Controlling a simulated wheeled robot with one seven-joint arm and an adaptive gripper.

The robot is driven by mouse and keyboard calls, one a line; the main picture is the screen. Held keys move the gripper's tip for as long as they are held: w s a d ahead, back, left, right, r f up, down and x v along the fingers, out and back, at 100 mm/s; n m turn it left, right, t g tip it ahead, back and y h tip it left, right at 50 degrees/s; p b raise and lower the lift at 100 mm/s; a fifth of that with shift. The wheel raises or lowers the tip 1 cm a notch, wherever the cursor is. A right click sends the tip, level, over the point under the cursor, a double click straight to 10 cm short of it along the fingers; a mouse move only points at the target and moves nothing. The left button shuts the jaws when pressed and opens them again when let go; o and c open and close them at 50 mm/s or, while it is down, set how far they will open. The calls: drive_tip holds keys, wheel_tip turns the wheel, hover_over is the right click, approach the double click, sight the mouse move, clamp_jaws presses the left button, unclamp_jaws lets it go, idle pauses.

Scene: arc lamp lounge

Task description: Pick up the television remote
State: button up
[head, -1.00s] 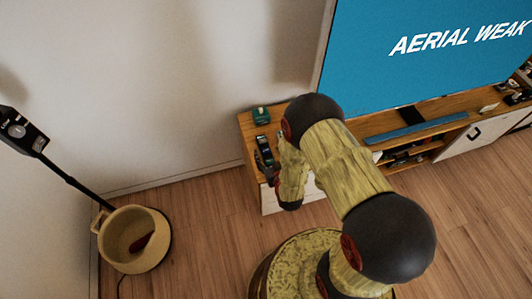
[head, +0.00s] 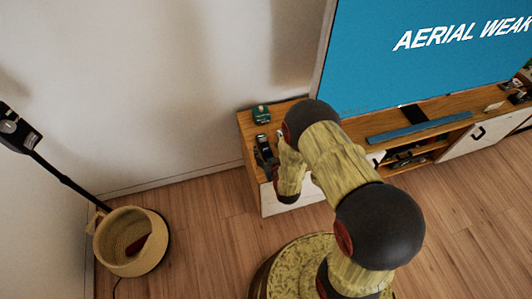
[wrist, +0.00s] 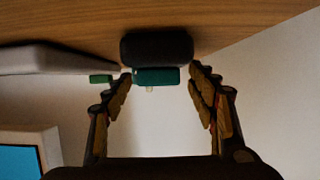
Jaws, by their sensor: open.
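My gripper (head: 264,150) is over the left end of the wooden TV cabinet (head: 246,125), low near its top. In the wrist view my gripper (wrist: 160,80) is open, with a finger on each side. A dark, rounded-end object (wrist: 157,47), which looks like the remote seen end-on, lies on the wood between and just beyond the fingertips. The fingers do not appear to touch it. In the head view the remote cannot be told apart from the dark gripper. A teal object (wrist: 155,76) shows behind the dark one; a teal item (head: 261,113) also sits at the cabinet's back left corner.
The television (head: 430,60) stands on the cabinet, with a blue-grey bar (head: 420,130) before it. In the wrist view a pale grey slab (wrist: 60,58) lies left of the fingers. A woven basket (head: 115,258) stands on the floor at left. The wall is close behind.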

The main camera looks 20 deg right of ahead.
drive_tip(key=shift+r, duration=0.1)
drive_tip(key=shift+c, duration=0.6)
clamp_jaws()
